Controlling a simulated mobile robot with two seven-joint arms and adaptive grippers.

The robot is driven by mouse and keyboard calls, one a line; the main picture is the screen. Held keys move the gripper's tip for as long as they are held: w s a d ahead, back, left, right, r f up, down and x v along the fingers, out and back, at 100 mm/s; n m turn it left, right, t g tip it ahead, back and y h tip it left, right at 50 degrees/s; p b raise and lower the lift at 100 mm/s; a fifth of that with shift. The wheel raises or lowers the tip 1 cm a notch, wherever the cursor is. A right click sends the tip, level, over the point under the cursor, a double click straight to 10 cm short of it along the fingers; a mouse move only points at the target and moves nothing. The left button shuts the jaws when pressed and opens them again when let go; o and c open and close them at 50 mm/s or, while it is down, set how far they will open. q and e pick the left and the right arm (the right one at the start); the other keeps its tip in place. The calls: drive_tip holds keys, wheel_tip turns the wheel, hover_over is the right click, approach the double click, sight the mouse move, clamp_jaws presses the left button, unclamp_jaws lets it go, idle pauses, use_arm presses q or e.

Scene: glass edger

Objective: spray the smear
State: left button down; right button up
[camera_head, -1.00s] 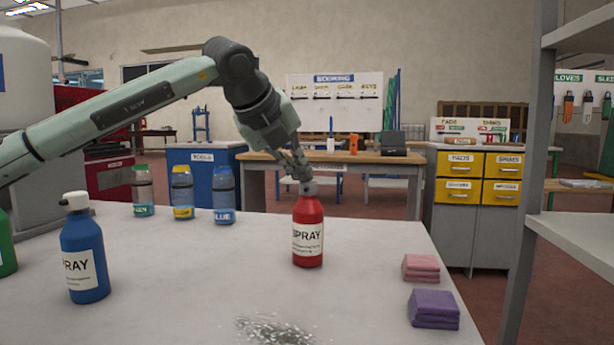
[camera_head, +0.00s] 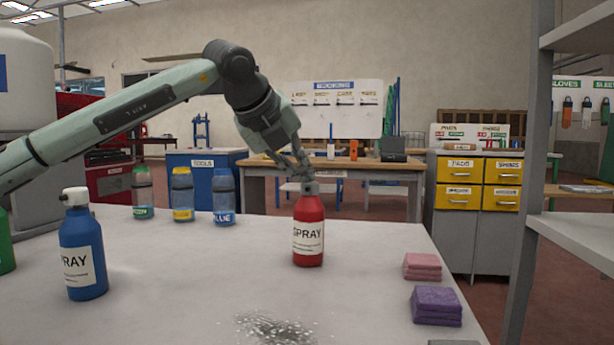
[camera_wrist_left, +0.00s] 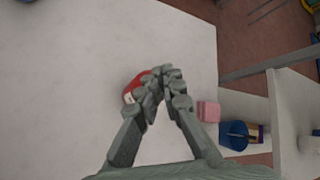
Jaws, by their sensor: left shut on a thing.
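The red spray bottle (camera_head: 308,230) stands upright on the white table (camera_head: 200,275), its label facing me. My left gripper (camera_head: 306,184) comes down from above and is shut on the top of the red bottle, hiding most of its head. In the left wrist view the fingers (camera_wrist_left: 164,82) close over the red bottle (camera_wrist_left: 132,90), which shows only partly. The smear (camera_head: 272,329) is a grey-white speckled patch on the table, nearer to me than the bottle and slightly left of it. My right gripper is not in view.
A blue spray bottle (camera_head: 82,255) stands at left, with a green one (camera_head: 5,250) at the edge. Three capped bottles stand at the back left, including a yellow one (camera_head: 182,198). Pink cloths (camera_head: 422,266) and purple cloths (camera_head: 436,306) lie at right. The table's middle is clear.

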sight(301, 198)
use_arm(q)
drive_tip(key=shift+d+f+g, duration=0.1)
drive_tip(key=shift+f+g, duration=0.2)
drive_tip(key=shift+f, duration=0.8)
drive_tip(key=shift+w+r+p, duration=0.15)
drive_tip(key=shift+r+p, duration=0.7)
drive_tip(key=shift+r, duration=0.5)
drive_tip(key=shift+w+r+p, duration=0.15)
drive_tip(key=shift+r+p, duration=0.65)
drive_tip(key=shift+r, duration=0.9)
drive_tip(key=shift+r, duration=0.1)
